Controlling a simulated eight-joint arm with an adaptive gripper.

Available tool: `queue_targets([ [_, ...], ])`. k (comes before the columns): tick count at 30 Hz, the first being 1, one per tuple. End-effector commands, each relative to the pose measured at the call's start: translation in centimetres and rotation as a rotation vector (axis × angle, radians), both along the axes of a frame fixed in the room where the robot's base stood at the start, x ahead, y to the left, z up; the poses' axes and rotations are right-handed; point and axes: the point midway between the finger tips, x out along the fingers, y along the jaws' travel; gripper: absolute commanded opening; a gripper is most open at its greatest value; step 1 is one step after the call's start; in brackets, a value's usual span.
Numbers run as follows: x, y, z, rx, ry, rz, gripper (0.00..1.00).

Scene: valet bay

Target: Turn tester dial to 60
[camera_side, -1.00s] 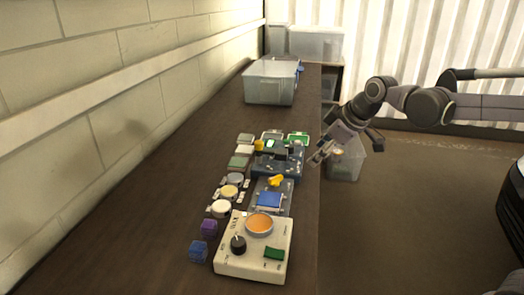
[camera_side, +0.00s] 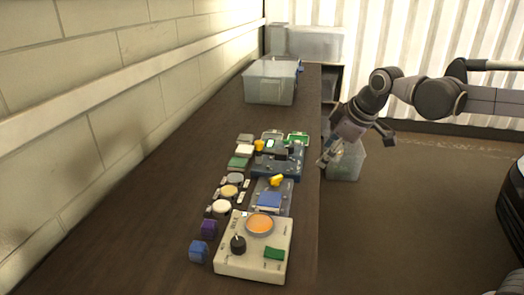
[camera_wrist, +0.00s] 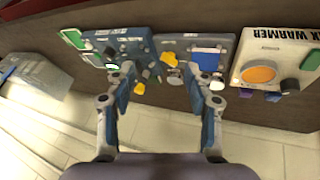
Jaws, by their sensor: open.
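A dark blue box (camera_side: 285,168) with a small lit screen (camera_side: 270,143) lies on the bench and looks like the tester. It also shows at the upper left of the wrist view (camera_wrist: 128,42), with the screen (camera_wrist: 112,66) and a yellow part (camera_wrist: 139,88) at its lower edge. I cannot read its dial or markings. My gripper (camera_side: 322,160) is just off the bench's right edge, to the right of the box and apart from it. In the wrist view my gripper (camera_wrist: 158,75) is open and empty, its fingers pointing towards the box and a neighbouring grey panel.
The grey panel (camera_side: 284,209) has a blue pad and a yellow part. A cream wax warmer (camera_side: 228,261) with a black knob stands in front. Several round tins and small blocks lie left. A clear bin (camera_side: 270,91) stands behind. The bench's rear left is clear.

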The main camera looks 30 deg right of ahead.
Motion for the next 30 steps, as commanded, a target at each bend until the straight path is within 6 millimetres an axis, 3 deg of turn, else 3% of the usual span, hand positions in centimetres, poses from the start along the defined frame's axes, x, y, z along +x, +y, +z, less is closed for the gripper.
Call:
queue_targets([
  [5, 5.6, -0.9, -3.2, 0.171, -0.105, -0.007, 0.53],
  [12, 12.0, -4.9, -6.8, 0.384, -0.336, -0.053, 0.53],
  [16, 13.7, -7.8, -8.0, 0.457, -0.458, -0.094, 0.53],
  [21, 14.5, -10.2, -8.8, 0.506, -0.555, -0.132, 0.53],
  [30, 16.3, -10.3, -9.6, 0.518, -0.579, -0.139, 0.53],
])
